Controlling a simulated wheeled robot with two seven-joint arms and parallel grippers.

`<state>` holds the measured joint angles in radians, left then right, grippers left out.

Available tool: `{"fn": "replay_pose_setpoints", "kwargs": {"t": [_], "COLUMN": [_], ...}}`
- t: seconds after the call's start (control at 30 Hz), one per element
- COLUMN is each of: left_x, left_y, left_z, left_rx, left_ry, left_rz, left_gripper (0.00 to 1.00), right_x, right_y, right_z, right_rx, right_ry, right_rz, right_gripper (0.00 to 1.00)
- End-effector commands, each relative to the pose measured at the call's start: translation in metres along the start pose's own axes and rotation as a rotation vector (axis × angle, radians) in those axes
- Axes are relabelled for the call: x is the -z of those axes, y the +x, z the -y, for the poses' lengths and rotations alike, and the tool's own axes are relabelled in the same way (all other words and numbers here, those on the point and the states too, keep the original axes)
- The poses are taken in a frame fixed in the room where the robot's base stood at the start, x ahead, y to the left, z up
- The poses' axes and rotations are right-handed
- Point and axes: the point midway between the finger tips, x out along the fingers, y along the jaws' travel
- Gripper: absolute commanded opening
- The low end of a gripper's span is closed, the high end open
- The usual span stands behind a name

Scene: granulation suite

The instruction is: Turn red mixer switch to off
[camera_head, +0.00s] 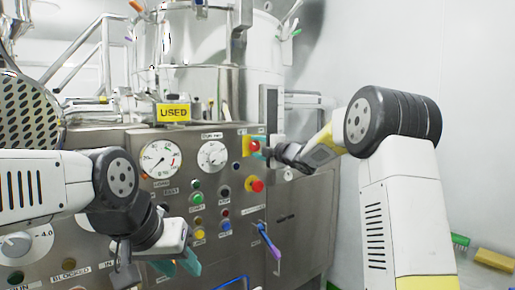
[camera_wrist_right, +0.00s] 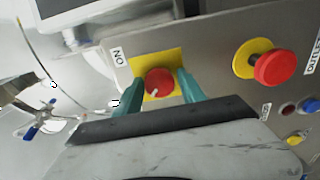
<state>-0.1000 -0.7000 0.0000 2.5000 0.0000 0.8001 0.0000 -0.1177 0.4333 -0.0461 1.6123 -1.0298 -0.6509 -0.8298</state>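The red mixer switch (camera_head: 254,146) is a round red knob on a yellow plate (camera_head: 246,150) on the steel control panel. In the right wrist view the red switch (camera_wrist_right: 158,82) shows a short pale pointer mark, with an "ON" label (camera_wrist_right: 119,57) at its upper left. My right gripper (camera_wrist_right: 157,92) has its two teal fingers apart, one on each side of the knob; firm contact is not visible. In the head view my right gripper (camera_head: 264,151) is at the switch. My left gripper (camera_head: 177,266) hangs low before the panel, its teal fingers apart and empty.
A red emergency-stop button (camera_head: 257,185) sits below the switch; it also shows in the right wrist view (camera_wrist_right: 275,67). Gauges (camera_head: 160,159), small buttons and a blue-purple handle (camera_head: 268,241) are on the panel. A yellow "USED" sign (camera_head: 173,112) stands on top.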

Motion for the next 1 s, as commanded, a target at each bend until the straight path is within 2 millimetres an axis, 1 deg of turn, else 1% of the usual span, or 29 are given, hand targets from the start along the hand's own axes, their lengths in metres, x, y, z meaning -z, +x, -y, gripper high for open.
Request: {"fn": "replay_pose_setpoints", "kwargs": {"t": [0.03, 0.07, 0.33, 0.43, 0.53, 0.7, 0.8, 0.9, 1.0], "left_x": [0.000, 0.000, 0.000, 0.000, 0.000, 0.000, 0.000, 0.000, 0.000], "left_y": [0.000, 0.000, 0.000, 0.000, 0.000, 0.000, 0.000, 0.000, 0.000], "left_z": [0.000, 0.000, 0.000, 0.000, 0.000, 0.000, 0.000, 0.000, 0.000], "left_rx": [0.000, 0.000, 0.000, 0.000, 0.000, 0.000, 0.000, 0.000, 0.000], "left_ry": [0.000, 0.000, 0.000, 0.000, 0.000, 0.000, 0.000, 0.000, 0.000], "left_rz": [0.000, 0.000, 0.000, 0.000, 0.000, 0.000, 0.000, 0.000, 0.000], "left_gripper": [0.36, 0.36, 0.36, 0.36, 0.36, 0.36, 0.36, 0.36, 0.36], "right_x": [0.000, 0.000, 0.000, -0.001, -0.001, -0.001, -0.001, -0.001, 0.000], "right_y": [0.000, 0.000, 0.000, -0.005, -0.019, -0.049, -0.064, -0.073, -0.077], "right_z": [0.000, 0.000, -0.001, -0.001, -0.001, -0.001, -0.001, 0.000, 0.000], "right_rx": [0.000, 0.000, -0.002, -0.002, -0.002, -0.001, -0.001, -0.001, -0.001], "right_ry": [0.001, 0.001, 0.002, 0.002, 0.003, 0.002, 0.001, 0.002, 0.002], "right_rz": [0.000, 0.000, 0.001, 0.001, 0.002, 0.003, 0.002, 0.002, 0.001], "right_gripper": [0.59, 0.61, 0.61, 0.61, 0.61, 0.61, 0.61, 0.61, 0.61]}}
